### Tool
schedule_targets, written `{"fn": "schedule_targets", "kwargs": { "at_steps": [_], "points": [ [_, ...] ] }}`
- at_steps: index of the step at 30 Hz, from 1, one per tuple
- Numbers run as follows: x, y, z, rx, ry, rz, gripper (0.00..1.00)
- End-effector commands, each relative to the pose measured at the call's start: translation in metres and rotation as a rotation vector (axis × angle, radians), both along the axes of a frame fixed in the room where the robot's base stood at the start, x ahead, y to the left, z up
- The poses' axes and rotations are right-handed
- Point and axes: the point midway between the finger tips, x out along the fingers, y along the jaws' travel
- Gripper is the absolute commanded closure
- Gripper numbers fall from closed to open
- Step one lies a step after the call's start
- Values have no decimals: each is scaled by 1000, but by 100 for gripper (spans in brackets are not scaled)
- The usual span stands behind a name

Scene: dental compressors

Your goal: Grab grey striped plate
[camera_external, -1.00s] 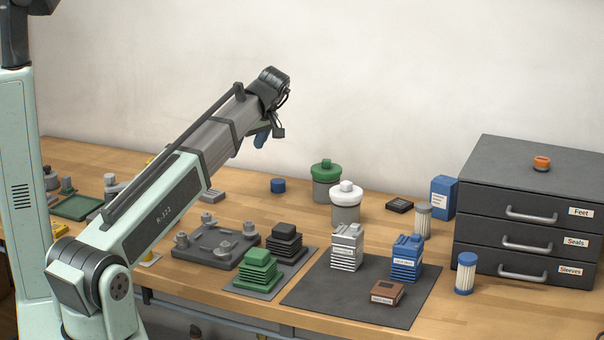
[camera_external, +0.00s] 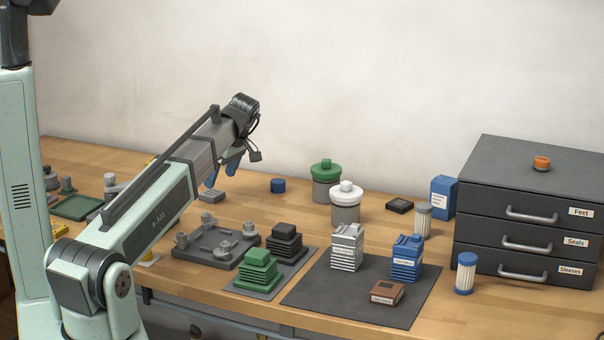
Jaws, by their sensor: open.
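A small flat grey piece (camera_external: 211,196) lies on the bench behind the grey fixture plate. It may be the grey striped plate, but stripes are too small to make out. My gripper (camera_external: 221,172) points down with its blue fingers apart and empty. In the picture it is just above the small grey piece, with a gap between them. Part of the gripper is hidden behind my arm.
A grey fixture plate with several pegs (camera_external: 190,252) lies in front. Green (camera_external: 257,270) and black (camera_external: 285,242) stacks stand on a grey mat. A blue cap (camera_external: 278,186) and lidded jars (camera_external: 326,182) are to the right. Drawers (camera_external: 480,205) stand far right.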

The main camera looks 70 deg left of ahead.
Motion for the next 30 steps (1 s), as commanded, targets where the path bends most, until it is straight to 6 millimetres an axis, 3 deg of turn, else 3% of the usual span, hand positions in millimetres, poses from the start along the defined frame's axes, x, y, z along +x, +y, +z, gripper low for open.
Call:
{"fn": "schedule_targets", "kwargs": {
  "at_steps": [8,19,27,30],
  "points": [
    [-2,3,-10,0,0,0,13],
    [-10,15,-48,0,0,-1,13],
    [-11,16,-51,2,-1,-2,13],
    [-11,16,-51,2,-1,-2,21]
  ]
}}
